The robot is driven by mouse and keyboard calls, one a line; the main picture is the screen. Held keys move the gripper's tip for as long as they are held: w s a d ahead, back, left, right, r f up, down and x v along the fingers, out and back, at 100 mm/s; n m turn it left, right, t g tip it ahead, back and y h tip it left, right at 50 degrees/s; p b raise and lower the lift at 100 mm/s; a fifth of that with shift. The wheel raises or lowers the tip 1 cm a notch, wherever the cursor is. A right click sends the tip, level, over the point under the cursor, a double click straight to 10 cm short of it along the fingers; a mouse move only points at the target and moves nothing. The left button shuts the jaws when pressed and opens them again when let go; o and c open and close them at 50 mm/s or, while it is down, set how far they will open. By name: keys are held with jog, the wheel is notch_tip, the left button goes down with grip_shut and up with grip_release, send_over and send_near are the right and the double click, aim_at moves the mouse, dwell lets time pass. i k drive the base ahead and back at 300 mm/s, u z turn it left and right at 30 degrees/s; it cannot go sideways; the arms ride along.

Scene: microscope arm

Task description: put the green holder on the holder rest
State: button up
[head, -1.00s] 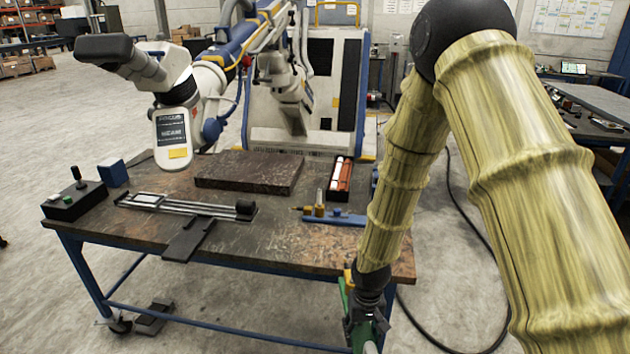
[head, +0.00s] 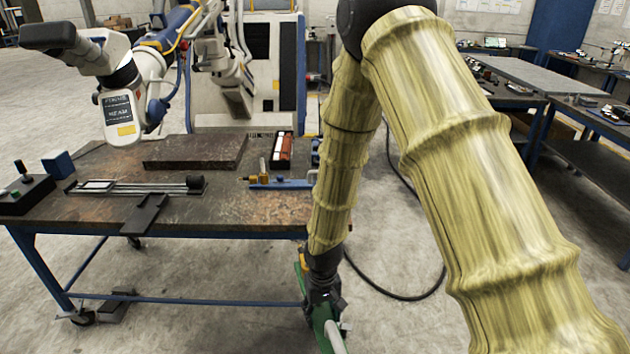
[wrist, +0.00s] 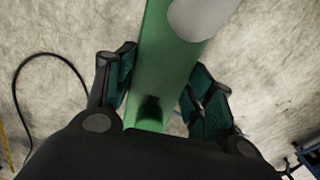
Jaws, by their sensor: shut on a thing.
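My gripper (wrist: 166,95) is shut on the green holder (wrist: 160,70), which lies between its two dark fingers in the wrist view. A pale rounded piece (wrist: 200,15) shows at the holder's far end. In the head view the green holder (head: 322,325) hangs low beyond the table's right front corner, with my gripper just above and around it. It is over the bare floor and apart from the table. I cannot tell for sure which thing is the holder rest.
A black cable (head: 410,296) lies on the floor. Other benches stand at right.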

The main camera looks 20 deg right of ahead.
aim_at(139, 222)
jog(key=z, duration=0.45)
jog(key=i, duration=1.25)
jog(key=u, duration=0.45)
